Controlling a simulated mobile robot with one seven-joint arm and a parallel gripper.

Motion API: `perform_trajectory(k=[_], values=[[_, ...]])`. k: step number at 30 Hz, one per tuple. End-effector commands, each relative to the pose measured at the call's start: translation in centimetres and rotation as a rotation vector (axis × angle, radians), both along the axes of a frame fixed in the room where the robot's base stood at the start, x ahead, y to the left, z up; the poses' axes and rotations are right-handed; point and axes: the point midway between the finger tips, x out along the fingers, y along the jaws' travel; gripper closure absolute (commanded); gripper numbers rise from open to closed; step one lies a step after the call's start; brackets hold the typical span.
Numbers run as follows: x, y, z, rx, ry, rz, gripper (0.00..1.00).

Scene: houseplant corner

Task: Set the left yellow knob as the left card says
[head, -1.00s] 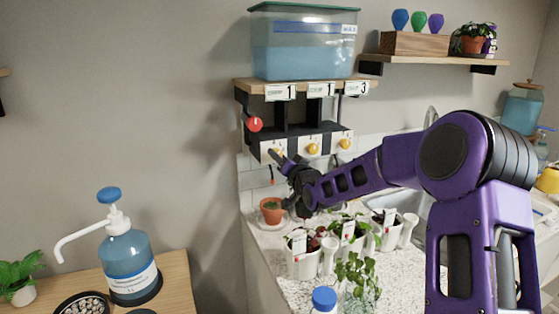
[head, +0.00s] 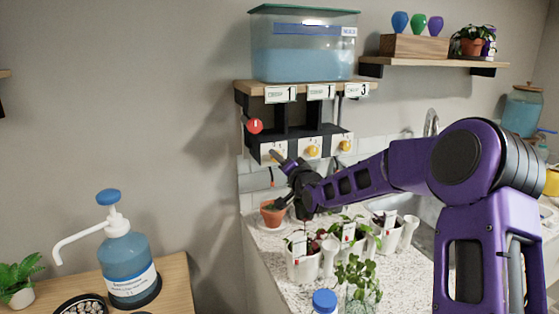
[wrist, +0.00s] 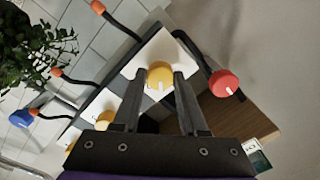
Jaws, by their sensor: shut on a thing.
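The left yellow knob (wrist: 160,74) sits on a white plate in the wrist view, with a pale mark on its face toward the bottom of the picture. My gripper (wrist: 160,88) has a finger on each side of it and is shut on it. In the head view my gripper (head: 277,157) reaches the left end of the black panel and largely hides this knob. The left card (head: 280,93), on the shelf edge above, shows a large 1; its smaller print is too small to read.
The middle knob (head: 312,151) and right knob (head: 345,145) are to the right. A red knob (head: 254,126) is up and left of the held one, close by in the wrist view. A terracotta pot (head: 271,215) and several white planters stand below. A blue tank (head: 303,50) is above.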

Motion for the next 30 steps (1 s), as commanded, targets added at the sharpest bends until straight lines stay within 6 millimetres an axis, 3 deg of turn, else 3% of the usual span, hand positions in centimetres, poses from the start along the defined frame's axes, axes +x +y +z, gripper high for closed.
perform_trajectory(k=[1,5,17,23,30], values=[[0.0,0.0,0.0,0.0,0.001,-0.001,0.53],[0.0,0.0,0.0,-0.001,0.0,0.0,0.29],[-0.5,-0.2,0.0,-0.002,0.0,-0.001,0.28],[-3.3,-1.6,0.0,-0.004,-0.001,-0.002,0.28],[-8.6,-4.0,-0.2,-0.005,0.0,-0.004,0.28]])
